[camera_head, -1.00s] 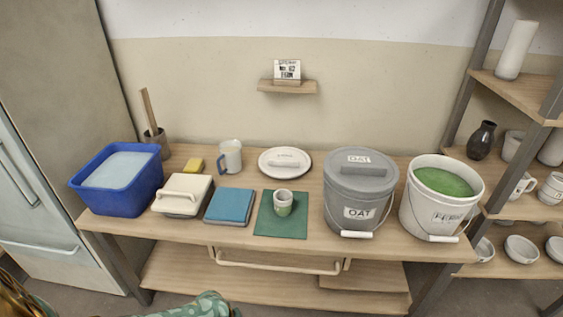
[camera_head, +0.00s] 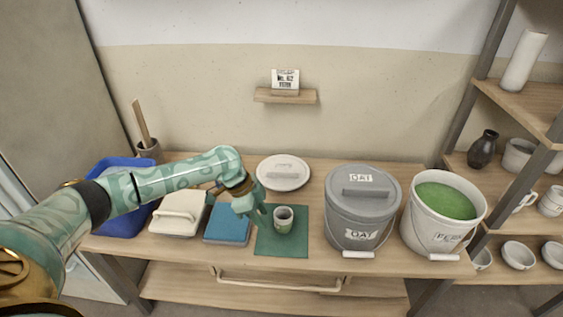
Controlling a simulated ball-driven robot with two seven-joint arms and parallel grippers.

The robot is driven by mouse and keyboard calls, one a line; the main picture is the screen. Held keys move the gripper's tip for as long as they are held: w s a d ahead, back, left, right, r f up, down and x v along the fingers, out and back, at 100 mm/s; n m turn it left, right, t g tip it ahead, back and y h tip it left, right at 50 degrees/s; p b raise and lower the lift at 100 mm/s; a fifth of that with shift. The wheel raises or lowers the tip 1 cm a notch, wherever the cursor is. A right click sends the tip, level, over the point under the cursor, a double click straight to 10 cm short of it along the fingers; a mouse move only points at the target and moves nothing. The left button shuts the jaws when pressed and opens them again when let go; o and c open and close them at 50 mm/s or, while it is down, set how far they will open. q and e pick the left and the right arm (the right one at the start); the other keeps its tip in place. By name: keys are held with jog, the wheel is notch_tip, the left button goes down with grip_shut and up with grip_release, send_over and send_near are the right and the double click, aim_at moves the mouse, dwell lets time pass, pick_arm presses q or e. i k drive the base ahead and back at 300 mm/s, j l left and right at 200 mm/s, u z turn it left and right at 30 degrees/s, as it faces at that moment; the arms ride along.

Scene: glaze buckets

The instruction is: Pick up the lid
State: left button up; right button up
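A round white lid with a bar handle (camera_head: 283,172) lies flat at the back of the table. A grey lid with a bar handle (camera_head: 364,190) sits on the grey OAT bucket (camera_head: 358,232). My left gripper (camera_head: 256,212) hangs in front of and left of the white lid, close to the small cup (camera_head: 283,219). Its fingers look slightly apart, with nothing seen between them. The white bucket of green glaze (camera_head: 444,203) stands open at the right. My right gripper is out of view.
The cup stands on a green mat (camera_head: 281,246). A blue block (camera_head: 228,225), a white lidded box (camera_head: 180,213) and a blue tub (camera_head: 118,222) are to the left. My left arm hides parts of these and the mug behind. A shelf rack (camera_head: 520,175) bounds the right.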

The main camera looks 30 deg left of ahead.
aim_at(280, 172)
jog(key=i+j, duration=0.95)
